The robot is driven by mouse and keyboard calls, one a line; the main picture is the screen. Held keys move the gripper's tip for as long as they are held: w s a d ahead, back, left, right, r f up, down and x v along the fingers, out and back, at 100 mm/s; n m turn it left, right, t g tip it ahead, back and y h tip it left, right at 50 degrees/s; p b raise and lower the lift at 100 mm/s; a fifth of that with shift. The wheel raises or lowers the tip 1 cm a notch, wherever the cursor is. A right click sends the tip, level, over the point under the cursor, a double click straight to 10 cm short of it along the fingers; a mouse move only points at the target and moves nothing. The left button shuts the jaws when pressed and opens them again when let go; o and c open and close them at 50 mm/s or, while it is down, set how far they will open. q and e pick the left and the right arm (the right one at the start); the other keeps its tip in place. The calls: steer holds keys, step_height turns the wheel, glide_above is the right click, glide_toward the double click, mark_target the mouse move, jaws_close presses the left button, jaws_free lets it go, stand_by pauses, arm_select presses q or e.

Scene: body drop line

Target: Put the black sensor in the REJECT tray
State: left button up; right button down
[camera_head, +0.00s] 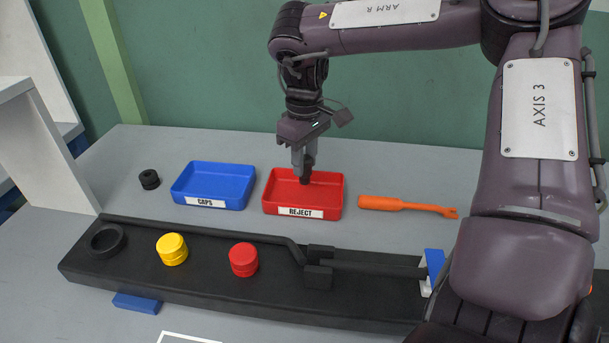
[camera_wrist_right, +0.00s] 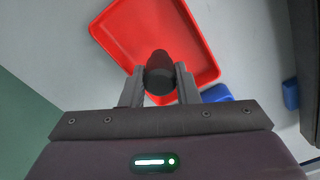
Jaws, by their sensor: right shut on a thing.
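My right gripper (camera_head: 303,168) is shut on the black sensor (camera_head: 306,177), a small dark cylinder. In the head view it is over the red REJECT tray (camera_head: 331,190), with the sensor in front of the tray's inside. The right wrist view shows the sensor (camera_wrist_right: 160,73) between the two fingers, with the red tray (camera_wrist_right: 130,30) beyond it. I cannot tell whether the sensor touches the tray floor. The tray stands on the grey table behind the black line and carries a REJECT label. My left gripper is not in view.
A blue CAPS tray (camera_head: 213,185) stands left of the red tray, and a black ring-like part (camera_head: 149,179) lies further left. An orange tool (camera_head: 408,206) lies to the right.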

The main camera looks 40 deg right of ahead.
mark_target(305, 175)
step_height(305, 175, down, 4)
steer(key=shift+f, duration=0.15)
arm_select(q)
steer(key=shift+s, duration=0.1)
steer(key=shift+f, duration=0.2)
arm_select(e)
steer(key=shift+f, duration=0.1)
steer(key=c, duration=1.1)
jaws_free()
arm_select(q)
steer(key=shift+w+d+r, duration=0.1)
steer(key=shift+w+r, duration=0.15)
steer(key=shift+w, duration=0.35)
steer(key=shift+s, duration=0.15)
